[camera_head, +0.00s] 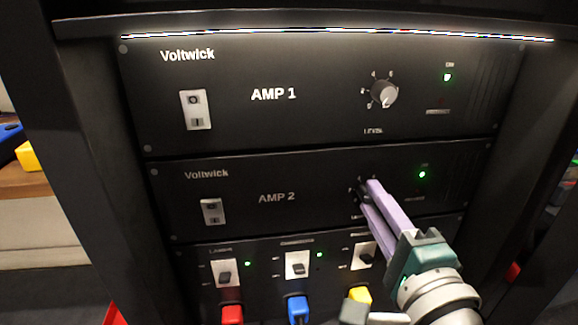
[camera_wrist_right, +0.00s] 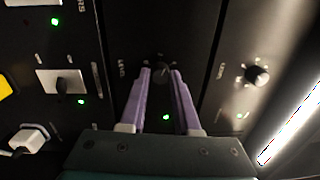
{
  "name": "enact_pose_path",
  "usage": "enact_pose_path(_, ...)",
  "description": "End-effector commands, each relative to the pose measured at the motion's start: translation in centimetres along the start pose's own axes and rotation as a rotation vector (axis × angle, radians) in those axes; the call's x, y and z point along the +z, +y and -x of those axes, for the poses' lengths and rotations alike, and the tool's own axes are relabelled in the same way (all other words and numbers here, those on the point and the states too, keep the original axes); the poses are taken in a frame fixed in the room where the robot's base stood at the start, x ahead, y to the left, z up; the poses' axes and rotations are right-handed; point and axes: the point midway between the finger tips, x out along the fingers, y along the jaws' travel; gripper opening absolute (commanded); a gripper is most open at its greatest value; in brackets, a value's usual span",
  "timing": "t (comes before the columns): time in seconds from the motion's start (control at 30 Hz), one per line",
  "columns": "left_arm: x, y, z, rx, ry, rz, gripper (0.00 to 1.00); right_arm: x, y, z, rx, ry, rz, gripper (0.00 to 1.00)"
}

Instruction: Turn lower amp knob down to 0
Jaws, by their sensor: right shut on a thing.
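The lower amp, AMP 2 (camera_head: 300,185), is a black panel in the rack, below AMP 1 (camera_head: 300,100). My right gripper (camera_head: 368,188) reaches to the level knob of AMP 2 with its purple fingers and hides most of it in the head view. In the right wrist view, the dark lower amp knob (camera_wrist_right: 163,71) sits between the fingertips of the right gripper (camera_wrist_right: 161,74), which are shut on it. Its pointer is not clear. The upper amp knob (camera_head: 383,94) is grey and free. My left gripper is not in view.
Below AMP 2 is a panel with several switches (camera_head: 297,264). Red (camera_head: 232,314), blue (camera_head: 298,310) and yellow (camera_head: 360,296) plugs stick out under it. The rack's side posts (camera_head: 95,150) flank the panels. A lit strip (camera_head: 330,31) runs along the top.

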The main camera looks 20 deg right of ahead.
Motion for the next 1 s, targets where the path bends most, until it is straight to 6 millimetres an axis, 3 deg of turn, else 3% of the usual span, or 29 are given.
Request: enact_pose_path(1.0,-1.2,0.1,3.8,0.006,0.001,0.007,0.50,-0.1,-0.2,0.0,0.012,-0.048,0.959,0.00)
